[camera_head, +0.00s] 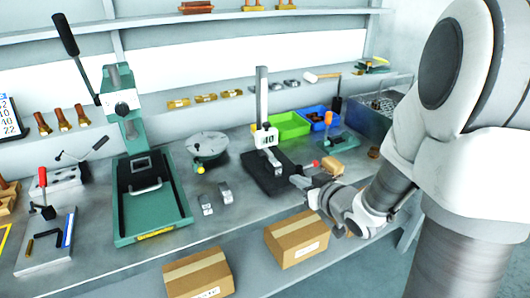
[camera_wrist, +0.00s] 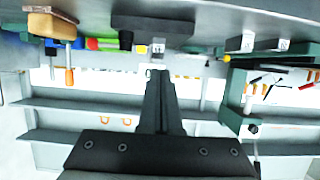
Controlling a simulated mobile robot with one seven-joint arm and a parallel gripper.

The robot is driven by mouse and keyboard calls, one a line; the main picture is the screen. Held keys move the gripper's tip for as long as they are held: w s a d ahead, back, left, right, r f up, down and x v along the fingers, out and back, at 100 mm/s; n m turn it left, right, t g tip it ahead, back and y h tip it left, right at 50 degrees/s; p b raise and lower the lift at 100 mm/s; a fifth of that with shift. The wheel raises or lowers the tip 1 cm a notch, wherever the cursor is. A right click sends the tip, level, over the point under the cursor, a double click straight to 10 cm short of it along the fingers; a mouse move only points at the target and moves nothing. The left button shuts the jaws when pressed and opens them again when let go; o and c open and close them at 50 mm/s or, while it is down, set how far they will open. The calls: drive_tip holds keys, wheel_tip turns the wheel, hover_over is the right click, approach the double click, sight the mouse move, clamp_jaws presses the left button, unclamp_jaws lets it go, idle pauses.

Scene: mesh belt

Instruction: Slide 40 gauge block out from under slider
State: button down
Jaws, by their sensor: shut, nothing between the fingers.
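The height gauge has a black base (camera_head: 270,178), an upright column (camera_head: 262,90) and a white slider (camera_head: 264,134). A block marked 40 (camera_head: 268,140) shows low at the slider; I cannot tell whether they touch. In the wrist view, which is upside down, a small pale marked block (camera_wrist: 158,46) stands at the edge of the dark base (camera_wrist: 152,22), just beyond my fingertips. My gripper (camera_head: 298,181) is shut and empty in front of the base, at its right side in the head view. The shut fingers (camera_wrist: 158,74) point toward the block, apart from it.
Two metal blocks (camera_head: 207,205) and (camera_head: 224,192) stand left of the base. A green press (camera_head: 150,200) is further left. Boxes (camera_head: 297,238) lie below.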

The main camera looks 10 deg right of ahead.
approach(271, 160)
drive_tip(key=w, duration=0.2)
drive_tip(key=w+a, duration=0.1)
drive_tip(key=w, duration=0.2)
drive_tip(key=shift+w+a+f, duration=0.2)
drive_tip(key=shift+w+a, duration=0.1)
drive_tip(key=shift+a, duration=0.05)
drive_tip(key=shift+w+a+f+b, duration=0.1)
drive_tip(key=shift+w+f+b, duration=0.35)
drive_tip(key=shift+f+b, duration=0.25)
drive_tip(key=shift+f, duration=0.1)
drive_tip(key=shift+s+f, duration=0.15)
